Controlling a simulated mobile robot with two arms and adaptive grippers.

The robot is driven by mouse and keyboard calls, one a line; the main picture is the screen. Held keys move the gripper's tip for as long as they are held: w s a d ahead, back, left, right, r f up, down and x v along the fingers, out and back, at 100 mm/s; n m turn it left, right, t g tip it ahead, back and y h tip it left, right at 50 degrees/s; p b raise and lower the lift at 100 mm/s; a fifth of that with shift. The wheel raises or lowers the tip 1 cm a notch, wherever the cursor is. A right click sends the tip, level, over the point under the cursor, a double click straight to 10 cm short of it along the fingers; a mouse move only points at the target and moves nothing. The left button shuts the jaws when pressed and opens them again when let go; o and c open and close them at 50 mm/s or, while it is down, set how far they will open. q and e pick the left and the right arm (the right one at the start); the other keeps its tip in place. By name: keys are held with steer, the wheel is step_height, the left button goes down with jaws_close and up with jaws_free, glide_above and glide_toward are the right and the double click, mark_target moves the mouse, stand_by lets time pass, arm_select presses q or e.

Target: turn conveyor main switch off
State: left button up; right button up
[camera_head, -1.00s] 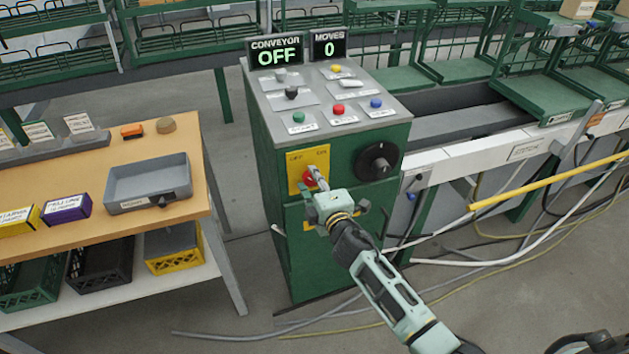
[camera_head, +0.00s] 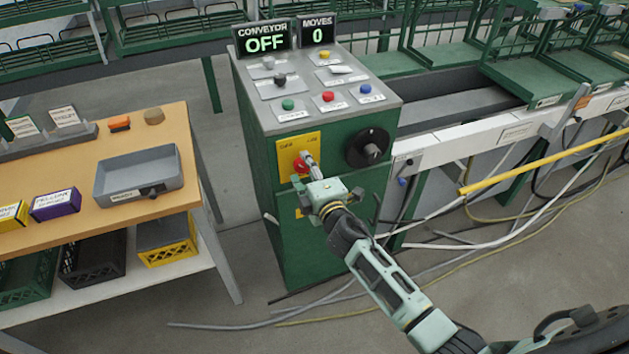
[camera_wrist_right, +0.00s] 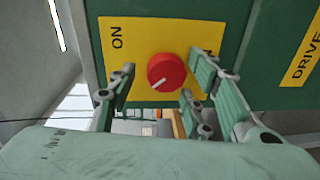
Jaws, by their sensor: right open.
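The main switch is a red rotary knob (camera_wrist_right: 167,72) on a yellow plate (camera_head: 312,141) on the front of the green control cabinet (camera_head: 262,180). In the right wrist view its white mark points down and slightly left, and ON is printed on the left of the plate; a finger covers much of the right label. My right gripper (camera_head: 312,166) is at the knob, which it partly hides in the head view. Its fingers are open on either side of the knob, with gaps showing. The display (camera_head: 264,39) reads CONVEYOR OFF. My left gripper is not in view.
A black rotary knob (camera_head: 370,150) sits right of the plate. Several buttons and levers cover the cabinet top (camera_head: 352,75). A wooden bench (camera_head: 160,215) with a grey tray (camera_head: 103,184) stands left. Cables lie on the floor.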

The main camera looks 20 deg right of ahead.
steer(key=s+r, duration=0.1)
steer(key=s, duration=0.9)
steer(key=shift+s+d, duration=0.25)
steer(key=shift+s, duration=0.15)
